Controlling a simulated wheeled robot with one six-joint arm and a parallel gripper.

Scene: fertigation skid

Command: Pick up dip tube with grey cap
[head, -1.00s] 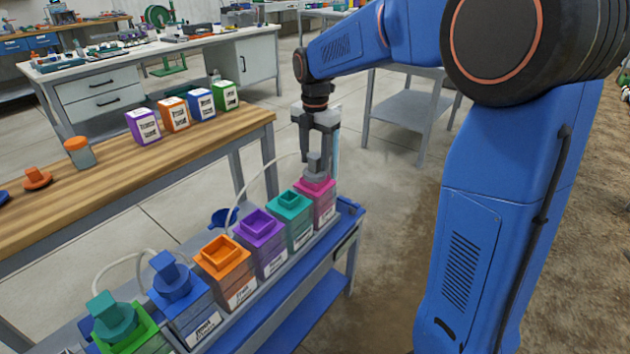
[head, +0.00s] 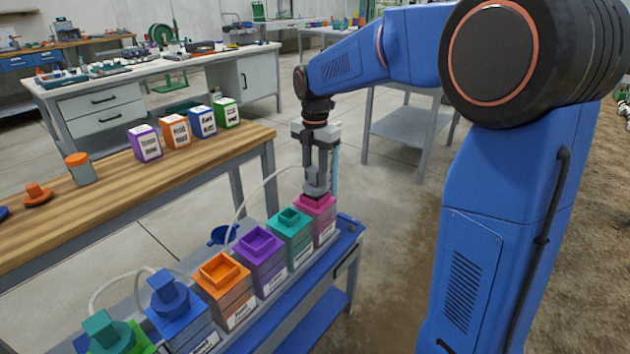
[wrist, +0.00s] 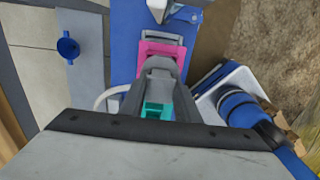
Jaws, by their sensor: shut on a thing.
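The dip tube with the grey cap (head: 316,184) stands in the pink-topped tank (head: 316,207) at the far right end of the row. A pale hose runs from it to the left. My gripper (head: 317,172) points straight down and is shut on the grey cap. In the wrist view the fingers (wrist: 158,92) close around the grey cap, just over the pink tank top (wrist: 162,50). The lower part of the tube is hidden inside the tank.
Left of it along the blue cart (head: 340,262) stand tanks with teal (head: 290,222), purple (head: 261,245) and orange (head: 221,270) tops, with open necks. Blue (head: 170,290) and green (head: 106,330) caps follow. A blue funnel (head: 222,235) sits behind. A wooden bench (head: 120,200) lies left.

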